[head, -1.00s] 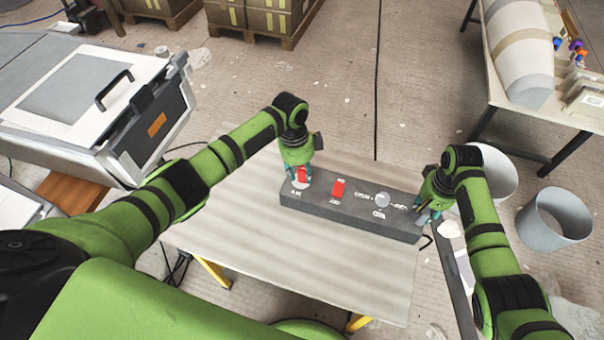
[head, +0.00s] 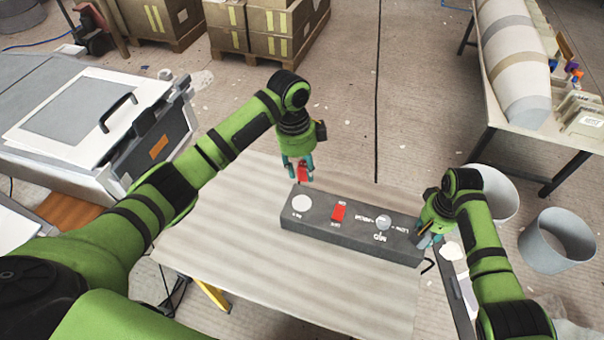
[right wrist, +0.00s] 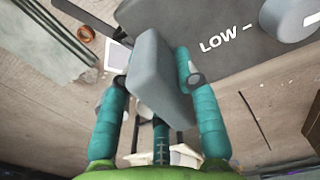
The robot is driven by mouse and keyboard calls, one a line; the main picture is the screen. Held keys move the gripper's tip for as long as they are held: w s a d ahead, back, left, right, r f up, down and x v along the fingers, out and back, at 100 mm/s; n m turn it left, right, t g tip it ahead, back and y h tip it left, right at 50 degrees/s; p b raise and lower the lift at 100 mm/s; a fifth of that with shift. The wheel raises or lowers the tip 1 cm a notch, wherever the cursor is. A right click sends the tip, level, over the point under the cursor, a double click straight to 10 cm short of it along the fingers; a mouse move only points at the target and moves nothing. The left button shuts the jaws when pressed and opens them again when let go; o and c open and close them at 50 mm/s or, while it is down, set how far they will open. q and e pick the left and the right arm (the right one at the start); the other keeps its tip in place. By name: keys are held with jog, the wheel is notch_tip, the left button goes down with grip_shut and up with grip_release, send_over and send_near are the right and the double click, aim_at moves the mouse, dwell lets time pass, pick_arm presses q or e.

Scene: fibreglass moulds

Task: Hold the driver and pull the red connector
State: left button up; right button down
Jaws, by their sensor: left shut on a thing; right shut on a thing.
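The driver (head: 345,236) is a long dark grey box on the table, with a round white patch (head: 302,203) at its left end. My left gripper (head: 301,178) is shut on the red connector (head: 302,171) and holds it behind and above the box's left end, apart from it. My right gripper (head: 427,239) is at the box's right end. In the right wrist view its teal fingers are shut on a light grey block (right wrist: 160,75) at that end of the driver. How the block joins the box is partly hidden.
A red switch (head: 339,213) and a round grey knob (head: 383,222) sit on the driver's top. The light table (head: 240,240) is clear to the left and in front. Two grey bins (head: 553,232) stand on the floor at the right.

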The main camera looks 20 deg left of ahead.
aim_at(303, 166)
pick_arm(q)
jog(key=shift+r, duration=1.9)
pick_arm(e)
jog(key=c, duration=0.8)
grip_release()
notch_tip(303, 166, up, 11)
jog(key=shift+f, duration=0.1)
jog(key=shift+r, duration=0.6)
